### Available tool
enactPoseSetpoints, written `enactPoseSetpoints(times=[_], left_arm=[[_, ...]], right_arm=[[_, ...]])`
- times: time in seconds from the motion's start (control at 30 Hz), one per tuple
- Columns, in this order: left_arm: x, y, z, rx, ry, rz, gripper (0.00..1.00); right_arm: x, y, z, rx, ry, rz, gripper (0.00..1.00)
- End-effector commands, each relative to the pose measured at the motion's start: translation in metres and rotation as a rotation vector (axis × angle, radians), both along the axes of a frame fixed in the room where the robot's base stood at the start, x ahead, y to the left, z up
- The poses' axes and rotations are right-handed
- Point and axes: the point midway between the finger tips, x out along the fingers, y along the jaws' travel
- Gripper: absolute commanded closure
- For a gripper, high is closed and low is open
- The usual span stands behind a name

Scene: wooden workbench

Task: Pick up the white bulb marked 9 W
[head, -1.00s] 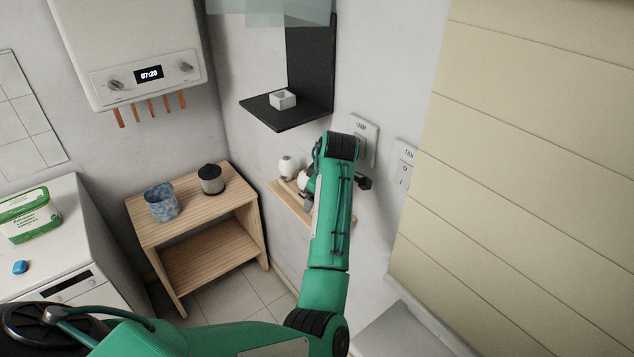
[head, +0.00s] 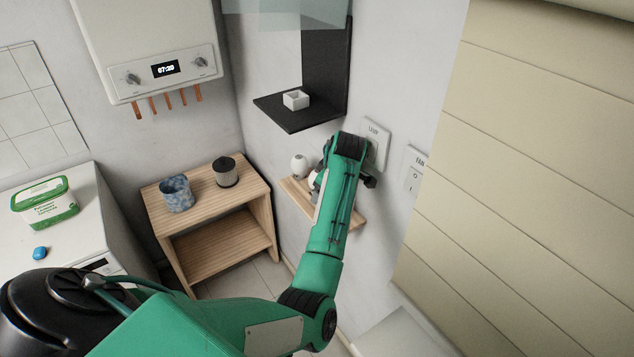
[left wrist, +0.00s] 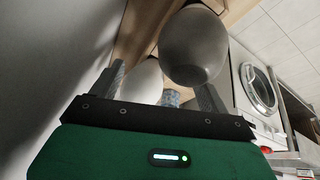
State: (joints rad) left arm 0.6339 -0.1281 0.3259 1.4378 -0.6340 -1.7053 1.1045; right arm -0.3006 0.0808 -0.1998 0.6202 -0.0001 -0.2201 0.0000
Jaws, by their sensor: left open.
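Two white bulbs are at the small wooden wall shelf (head: 350,217). One bulb (head: 299,165) shows clearly in the head view; the other (head: 316,183) is partly hidden by my left arm. In the left wrist view a large rounded bulb (left wrist: 193,47) is close, ahead of the right finger. A second bulb (left wrist: 143,82) shows lower, between the fingers. No 9 W marking is legible on either. My left gripper (left wrist: 163,80) is open and holds nothing; in the head view my arm mostly hides it. My right gripper is not in view.
A black shelf (head: 275,110) with a small white box (head: 295,99) is above the wooden shelf. A lamp switch (head: 376,140) is on the wall beside my arm. A wooden stand (head: 205,205) holds a blue pot (head: 176,194) and a dark canister (head: 226,171).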

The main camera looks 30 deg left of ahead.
Motion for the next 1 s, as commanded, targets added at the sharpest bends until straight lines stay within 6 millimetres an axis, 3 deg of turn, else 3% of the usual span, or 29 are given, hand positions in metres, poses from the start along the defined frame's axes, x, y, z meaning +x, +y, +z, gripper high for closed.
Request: enactPoseSetpoints(times=[0.23,0.4,0.63,0.67,0.9,1.0], left_arm=[[0.016,0.041,0.005,0.002,0.001,0.003,0.22],[0.017,0.043,-0.009,0.000,0.003,0.000,0.22],[0.017,0.043,-0.011,0.000,0.001,0.000,0.22],[0.017,0.043,-0.011,0.000,0.001,0.000,0.24],[0.017,0.043,-0.011,0.000,0.001,0.001,0.69],[0.017,0.043,-0.011,0.000,0.001,0.001,0.69]], right_arm=[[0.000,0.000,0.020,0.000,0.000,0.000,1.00],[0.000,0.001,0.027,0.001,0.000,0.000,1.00],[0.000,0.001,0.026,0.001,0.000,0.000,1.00],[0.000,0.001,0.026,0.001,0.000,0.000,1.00],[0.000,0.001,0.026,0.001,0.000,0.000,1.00],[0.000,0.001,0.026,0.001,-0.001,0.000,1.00]])
